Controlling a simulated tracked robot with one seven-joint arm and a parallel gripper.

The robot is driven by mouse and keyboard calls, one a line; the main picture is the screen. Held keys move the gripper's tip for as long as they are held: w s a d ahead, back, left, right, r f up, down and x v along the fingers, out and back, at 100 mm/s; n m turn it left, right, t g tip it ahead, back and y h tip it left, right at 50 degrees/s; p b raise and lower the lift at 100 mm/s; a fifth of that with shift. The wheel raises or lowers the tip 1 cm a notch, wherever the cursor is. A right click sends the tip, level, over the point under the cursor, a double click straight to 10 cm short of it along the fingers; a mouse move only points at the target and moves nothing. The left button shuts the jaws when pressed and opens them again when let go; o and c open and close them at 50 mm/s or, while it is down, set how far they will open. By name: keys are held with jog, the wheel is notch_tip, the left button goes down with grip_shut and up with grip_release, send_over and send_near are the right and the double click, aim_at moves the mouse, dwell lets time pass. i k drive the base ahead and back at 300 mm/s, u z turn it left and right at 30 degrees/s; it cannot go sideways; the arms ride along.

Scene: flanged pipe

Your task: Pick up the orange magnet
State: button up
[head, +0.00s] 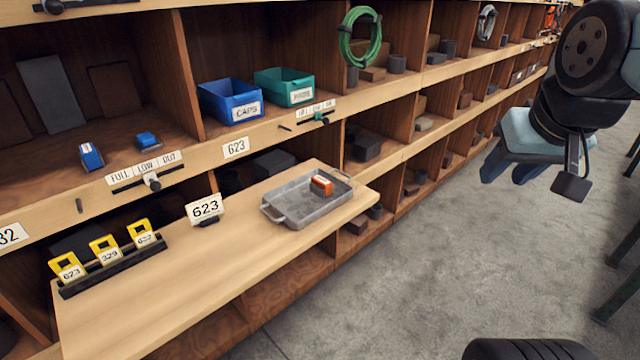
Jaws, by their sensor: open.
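The orange magnet (321,186) is a small block with a pale band on its side. It sits in a grey metal tray (287,213) on the wooden pull-out shelf, towards the tray's right side. My gripper (508,178) is at the upper right, over the concrete floor.
A blue bin (231,101) and a green bin (284,88) stand in the cubby behind. Floor is clear right of the shelf.

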aim_at(323, 187)
jog(key=u, duration=0.05)
jog(key=i, duration=0.9)
jog(key=z, duration=0.1)
